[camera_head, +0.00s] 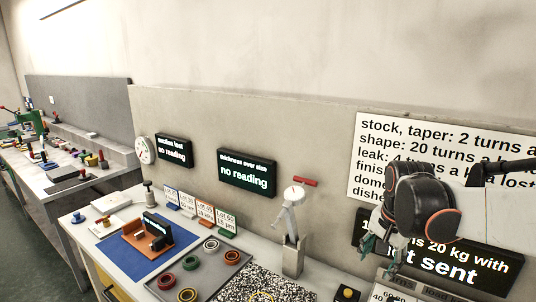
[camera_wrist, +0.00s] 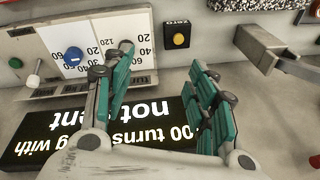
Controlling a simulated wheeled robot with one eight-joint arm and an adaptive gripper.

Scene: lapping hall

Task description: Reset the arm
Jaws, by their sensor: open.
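My gripper (camera_wrist: 163,62) is open and empty in the wrist view, its two teal-padded fingers spread apart. Beneath and behind the fingers is a black display (camera_wrist: 55,137) with white text, upside down in this view. In the head view my gripper (camera_head: 376,240) is at the right, in front of the wall and partly covering the same display (camera_head: 490,262), which reads "not sent". My dark wrist joints and pale arm hide part of the white text board (camera_head: 385,150).
Below the gripper are a panel with number scales (camera_head: 395,294) and a yellow button box (camera_head: 347,294). A grey post with a white lever (camera_head: 292,255) stands left of it. Several rings, a blue mat (camera_head: 125,262) and a speckled plate (camera_head: 270,285) occupy the bench.

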